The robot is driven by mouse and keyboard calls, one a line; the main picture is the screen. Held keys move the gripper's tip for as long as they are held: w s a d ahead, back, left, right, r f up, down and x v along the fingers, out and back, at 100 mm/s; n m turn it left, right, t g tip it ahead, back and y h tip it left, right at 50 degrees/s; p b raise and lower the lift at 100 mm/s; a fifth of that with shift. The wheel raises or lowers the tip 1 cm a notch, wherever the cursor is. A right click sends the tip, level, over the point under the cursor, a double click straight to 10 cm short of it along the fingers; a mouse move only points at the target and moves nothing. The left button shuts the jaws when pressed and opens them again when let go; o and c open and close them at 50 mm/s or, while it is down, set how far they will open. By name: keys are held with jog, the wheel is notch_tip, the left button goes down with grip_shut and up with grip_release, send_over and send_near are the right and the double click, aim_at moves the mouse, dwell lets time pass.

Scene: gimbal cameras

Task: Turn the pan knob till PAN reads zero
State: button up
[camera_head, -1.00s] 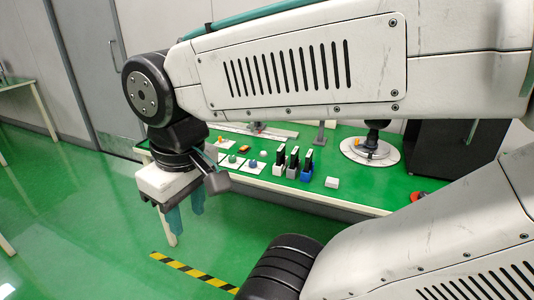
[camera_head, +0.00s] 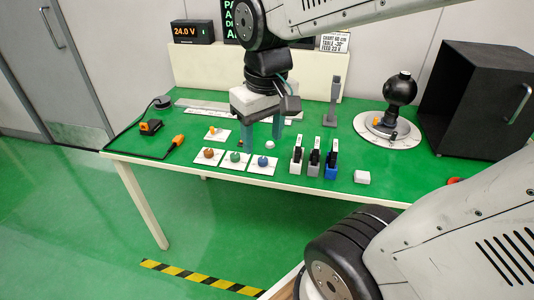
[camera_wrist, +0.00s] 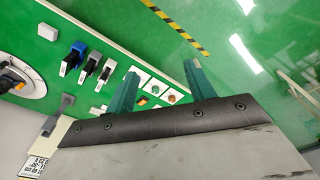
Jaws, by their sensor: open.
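My gripper (camera_head: 262,138) is open and empty, fingers pointing down above the middle of the green table. In the wrist view its two teal fingers (camera_wrist: 162,72) are apart with nothing between them. Small white plates below it carry a brown knob (camera_head: 208,153), a green knob (camera_head: 235,157) and a blue knob (camera_head: 262,161); an orange knob (camera_head: 212,130) sits on another plate behind. No label tells me which is the pan knob. A black ball-shaped camera (camera_head: 401,89) stands on a white disc (camera_head: 400,141) at the right. A dark screen (camera_head: 230,12) with green text is mostly hidden by my arm; the PAN value is unreadable.
Three upright switches, white, grey and blue (camera_head: 331,165), stand right of the knobs. A white block (camera_head: 362,177) lies near the front edge. A black open box (camera_head: 485,105) stands at the right, a grey post (camera_head: 332,105) at the back, and an orange-handled tool (camera_head: 178,141) at the left.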

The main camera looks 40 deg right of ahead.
jog(key=w+d+f, duration=0.5)
jog(key=w, duration=0.5)
jog(key=m+g, duration=0.1)
send_over(263, 159)
notch_tip(263, 159, down, 14)
jog(key=shift+f, duration=0.1)
notch_tip(263, 159, down, 7)
jog(key=shift+r, duration=0.15)
jog(key=shift+f, duration=0.4)
jog(key=c, duration=1)
